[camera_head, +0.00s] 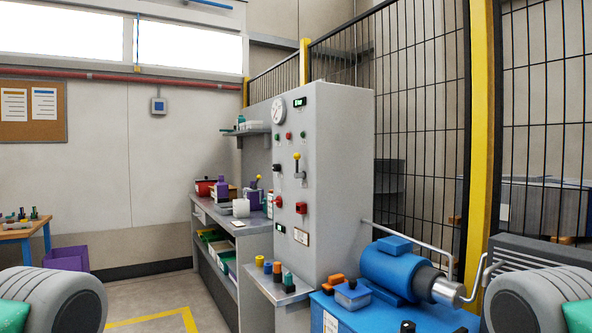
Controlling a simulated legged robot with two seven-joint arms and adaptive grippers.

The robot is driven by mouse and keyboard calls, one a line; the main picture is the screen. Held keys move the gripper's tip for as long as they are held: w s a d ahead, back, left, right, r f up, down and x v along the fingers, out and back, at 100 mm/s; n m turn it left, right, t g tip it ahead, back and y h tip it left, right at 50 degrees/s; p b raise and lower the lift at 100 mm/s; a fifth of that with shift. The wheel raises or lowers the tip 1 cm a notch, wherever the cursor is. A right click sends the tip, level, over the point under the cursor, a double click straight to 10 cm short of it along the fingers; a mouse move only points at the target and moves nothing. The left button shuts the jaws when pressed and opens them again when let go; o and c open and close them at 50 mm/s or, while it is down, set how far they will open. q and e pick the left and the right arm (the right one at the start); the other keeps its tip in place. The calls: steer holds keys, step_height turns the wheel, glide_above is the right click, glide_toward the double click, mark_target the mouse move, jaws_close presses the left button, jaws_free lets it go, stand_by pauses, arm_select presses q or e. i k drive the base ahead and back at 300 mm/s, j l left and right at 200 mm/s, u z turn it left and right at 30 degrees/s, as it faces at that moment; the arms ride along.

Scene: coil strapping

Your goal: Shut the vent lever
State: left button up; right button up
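A grey control cabinet (343,185) stands at the middle, its panel face turned toward the left. A lever with a yellow ball knob (297,157) sticks up on the upper part of that panel; I take it for the vent lever, though no readable label confirms it. Its knob is at the top and its grey base is just below. Neither of my grippers shows; only grey and green parts of my arms fill the lower corners, well apart from the cabinet.
A round gauge (278,111) tops the panel. A small shelf (279,291) with several coloured cylinders juts out below it. A blue motor-like machine (392,270) stands front right. A cluttered workbench (252,226) runs behind left. Mesh fencing (421,110) closes the right. Floor at left is open.

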mark_target(298, 175)
steer(key=i+j+z, duration=0.1)
steer(key=z, duration=0.45)
steer(key=i+j+z, duration=0.3)
steer(key=j, duration=0.35)
steer(key=i+j+z, duration=0.15)
steer(key=j, duration=0.2)
steer(key=i+j+z, duration=0.2)
steer(key=j, duration=0.15)
steer(key=i+j+z, duration=0.15)
steer(key=j, duration=0.25)
